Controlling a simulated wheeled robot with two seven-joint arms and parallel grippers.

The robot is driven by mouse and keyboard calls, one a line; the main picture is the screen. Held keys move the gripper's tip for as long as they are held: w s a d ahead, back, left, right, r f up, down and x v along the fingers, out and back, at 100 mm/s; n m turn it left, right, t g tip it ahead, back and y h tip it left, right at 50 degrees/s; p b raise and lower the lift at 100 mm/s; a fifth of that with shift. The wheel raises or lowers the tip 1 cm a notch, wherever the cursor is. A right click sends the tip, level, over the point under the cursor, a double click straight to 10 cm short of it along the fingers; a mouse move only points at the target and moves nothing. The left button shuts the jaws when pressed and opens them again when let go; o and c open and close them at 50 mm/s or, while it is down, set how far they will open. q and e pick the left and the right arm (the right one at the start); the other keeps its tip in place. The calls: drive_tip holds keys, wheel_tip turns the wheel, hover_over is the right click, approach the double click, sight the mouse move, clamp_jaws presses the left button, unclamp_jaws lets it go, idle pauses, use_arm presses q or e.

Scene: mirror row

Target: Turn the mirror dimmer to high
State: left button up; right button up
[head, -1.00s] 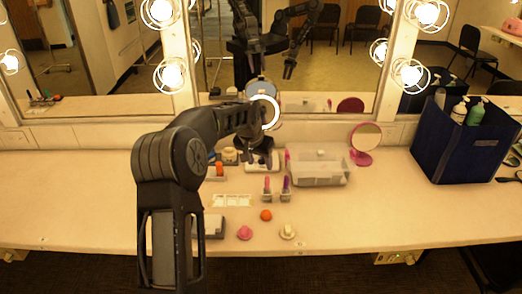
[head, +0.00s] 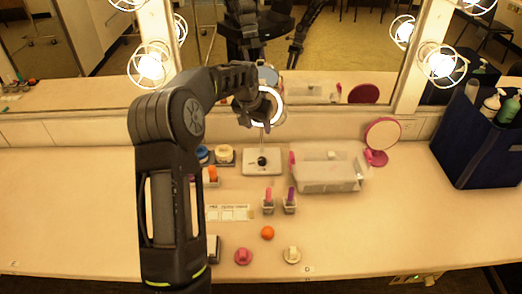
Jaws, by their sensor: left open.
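A lit ring mirror (head: 279,104) stands against the back wall on a thin stem. Its pale base (head: 277,167) has a round black knob (head: 262,161), which looks like the dimmer; I cannot read its setting. My left gripper (head: 256,121) is open and empty in front of the ring, above the knob in the picture and apart from it. The gripper hides part of the ring. My right gripper does not show directly; arms show only as reflections in the wall mirror.
A clear bin (head: 328,178) and a pink round mirror (head: 382,134) stand right of the base. Lipsticks (head: 290,200), an orange ball (head: 267,233) and small pots lie in front. A dark blue caddy (head: 470,150) is at right.

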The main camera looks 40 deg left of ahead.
use_arm(q)
wheel_tip(320, 180, down, 2)
drive_tip(key=b, duration=0.9)
approach(262, 159)
drive_tip(key=shift+w+a+f, duration=0.1)
drive_tip(key=shift+w+f, duration=0.05)
drive_tip(key=shift+f, duration=0.2)
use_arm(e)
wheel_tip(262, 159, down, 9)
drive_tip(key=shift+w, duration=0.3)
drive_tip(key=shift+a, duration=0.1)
use_arm(q)
drive_tip(key=shift+p+x, duration=0.55)
drive_tip(key=shift+x, duration=3.35)
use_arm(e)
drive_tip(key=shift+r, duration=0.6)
use_arm(q)
drive_tip(key=shift+c, duration=0.2)
clamp_jaws()
